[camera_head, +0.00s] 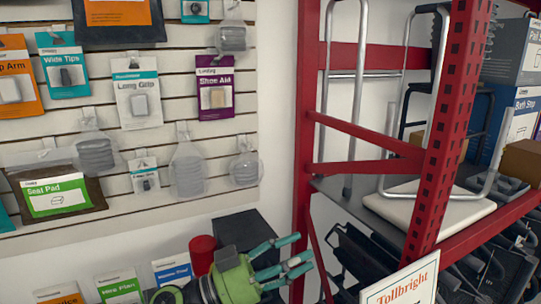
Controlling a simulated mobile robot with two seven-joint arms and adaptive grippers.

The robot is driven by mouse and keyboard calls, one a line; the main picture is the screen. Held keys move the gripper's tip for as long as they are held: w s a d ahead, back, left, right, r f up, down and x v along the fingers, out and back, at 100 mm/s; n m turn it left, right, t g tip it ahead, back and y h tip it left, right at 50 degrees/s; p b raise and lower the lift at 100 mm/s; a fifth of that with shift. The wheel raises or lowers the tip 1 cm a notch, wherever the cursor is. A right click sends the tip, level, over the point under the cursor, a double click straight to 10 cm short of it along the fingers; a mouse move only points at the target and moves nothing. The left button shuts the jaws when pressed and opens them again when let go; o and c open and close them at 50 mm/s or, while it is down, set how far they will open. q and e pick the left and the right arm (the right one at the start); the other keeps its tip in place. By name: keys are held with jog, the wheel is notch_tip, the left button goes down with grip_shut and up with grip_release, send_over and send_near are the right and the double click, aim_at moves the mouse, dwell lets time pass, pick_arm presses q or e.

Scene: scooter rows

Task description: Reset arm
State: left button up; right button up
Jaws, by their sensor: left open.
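My left gripper (302,252) shows at the bottom centre, with a green body and teal-grey fingers pointing to the right. Its fingers are spread apart and nothing is between them. It is in front of the wall and a dark box (243,229), left of the red rack post. I cannot tell how near it is to the rack. My right gripper is not in view.
A slatted wall (60,121) with hanging packages fills the left. A red metal rack (449,135) with a shelf stands at right. A "Tollbright" sign (402,284) is at bottom right. A red cylinder (202,254) and several packets stand low at left.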

pick_arm(q)
jog(key=w+a+f+n+t+y, duration=0.2)
jog(key=a+n+t+y, duration=0.4)
jog(key=n+t, duration=0.1)
jog(key=w+a+f+n+t+y, duration=0.2)
jog(key=w+a+n+t+y, duration=0.1)
jog(key=a+n+t+y, duration=0.3)
jog(key=s+a+f+n+g+y, duration=0.2)
jog(key=s+a+f+n+y, duration=0.15)
jog(key=f, duration=0.45)
jog(key=s+a+f+n+g+y, duration=0.2)
jog(key=a+f+n+y, duration=0.1)
jog(key=a+f+y, duration=0.3)
jog(key=s+a+f+m+g+h, duration=0.1)
jog(key=s+f+g, duration=0.6)
jog(key=s, duration=0.4)
jog(key=s+a+f+m+g+h, duration=0.1)
jog(key=s+f+g, duration=0.4)
jog(key=s+f, duration=0.6)
notch_tip(320, 180, down, 22)
jog(key=s+g, duration=0.1)
jog(key=s, duration=0.2)
jog(key=s+a+f+g, duration=0.1)
jog(key=s+a+f, duration=0.2)
jog(key=s+f, duration=1)
jog(key=shift+s+f+m+y, duration=0.25)
jog(key=shift+s+m+y, duration=0.1)
jog(key=shift+s, duration=0.8)
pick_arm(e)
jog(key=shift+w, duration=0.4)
